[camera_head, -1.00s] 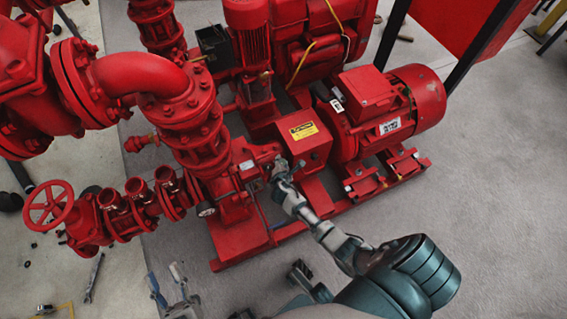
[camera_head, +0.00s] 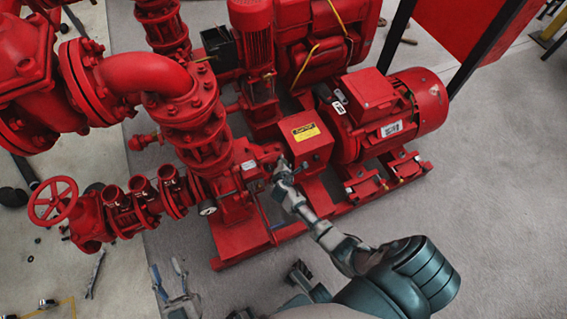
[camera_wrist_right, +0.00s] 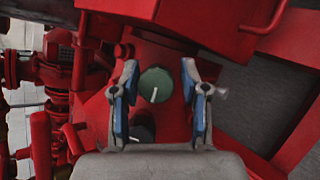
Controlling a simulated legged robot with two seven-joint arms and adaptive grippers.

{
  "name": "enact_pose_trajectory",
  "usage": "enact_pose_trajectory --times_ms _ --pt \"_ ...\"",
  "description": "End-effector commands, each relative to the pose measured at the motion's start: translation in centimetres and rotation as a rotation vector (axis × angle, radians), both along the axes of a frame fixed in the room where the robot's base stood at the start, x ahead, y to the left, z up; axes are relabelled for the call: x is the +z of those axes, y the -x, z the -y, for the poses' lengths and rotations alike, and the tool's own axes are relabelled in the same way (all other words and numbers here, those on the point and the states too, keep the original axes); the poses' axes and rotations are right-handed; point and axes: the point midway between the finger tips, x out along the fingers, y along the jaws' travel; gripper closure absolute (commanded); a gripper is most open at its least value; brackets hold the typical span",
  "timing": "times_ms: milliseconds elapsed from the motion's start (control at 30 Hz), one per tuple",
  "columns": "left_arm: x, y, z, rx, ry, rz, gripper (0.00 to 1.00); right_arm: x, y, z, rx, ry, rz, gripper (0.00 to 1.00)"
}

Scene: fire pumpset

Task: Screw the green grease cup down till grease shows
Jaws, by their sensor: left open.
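The green grease cup (camera_wrist_right: 155,85) shows in the right wrist view as a round cap with a white line mark, on a red surface of the pump. My right gripper (camera_wrist_right: 159,92) is open, with one blue-padded finger on each side of the cup and a visible gap on both sides. In the head view my right gripper (camera_head: 283,170) reaches the pump's shaft area beside the red box with a yellow label; the cup cannot be made out there. My left gripper (camera_head: 168,278) is open and empty at the lower left, above the floor. No grease can be made out.
The red motor (camera_head: 415,103) stands right of the pump. Red pipes and a handwheel valve (camera_head: 53,202) stand at the left. A dark round part (camera_wrist_right: 142,133) sits below the cup in the right wrist view. Grey floor (camera_head: 480,210) is free at the right.

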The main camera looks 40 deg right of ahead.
Motion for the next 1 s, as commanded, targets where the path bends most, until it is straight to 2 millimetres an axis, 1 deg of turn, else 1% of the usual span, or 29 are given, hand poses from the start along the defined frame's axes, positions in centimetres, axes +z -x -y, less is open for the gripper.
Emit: enact_pose_trajectory --times_ms 167,267,367,700,800,1000 --pt "0.2 0.1 0.0 0.000 0.002 0.004 0.55 0.1 0.0 -0.2 0.002 -0.002 0.002 0.55" --pt "0.2 0.2 0.0 0.000 0.002 0.005 0.55 0.4 0.3 -0.6 0.002 -0.003 0.003 0.55" --pt "0.2 0.2 0.0 0.000 0.001 0.005 0.55 1.2 1.3 -1.3 0.003 -0.002 0.004 0.55" --pt "0.2 0.1 0.0 0.000 0.001 0.004 0.55 5.2 6.0 -5.0 0.002 -0.004 0.003 0.55" --pt "0.2 0.1 0.0 0.000 0.001 0.003 0.55 5.9 6.9 -5.8 0.001 -0.002 0.001 0.55" --pt "0.1 0.1 0.0 0.000 0.001 0.003 0.55 6.6 7.6 -6.3 0.000 -0.002 0.000 0.55"
